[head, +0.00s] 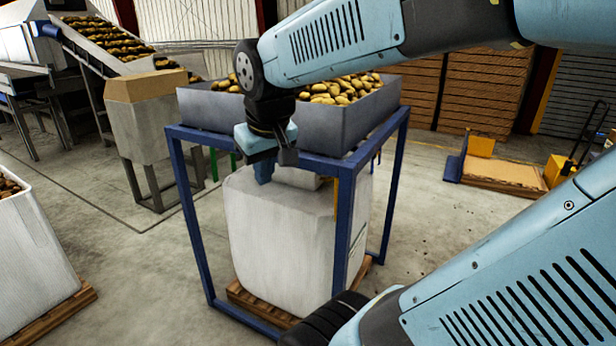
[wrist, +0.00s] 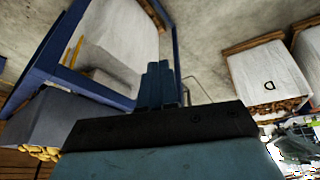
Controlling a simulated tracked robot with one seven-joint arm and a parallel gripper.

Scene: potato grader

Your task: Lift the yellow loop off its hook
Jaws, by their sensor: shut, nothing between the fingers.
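A narrow yellow strip, which looks like the yellow loop (head: 336,198), hangs by the blue frame's near right post, beside the white bulk bag (head: 280,235). In the wrist view the yellow loop (wrist: 77,50) runs along the blue frame, left of my fingers. Its hook cannot be made out. My gripper (head: 264,172) points down at the front of the blue frame (head: 186,215), above the bag's near top edge and left of the loop. Its blue fingers (wrist: 158,82) are shut and empty, clear of the loop.
A grey hopper of potatoes (head: 235,107) sits on top of the frame, just behind my gripper. The bag stands on a wooden pallet (head: 262,305) between the frame's posts. Another white bag (head: 35,255) stands at left.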

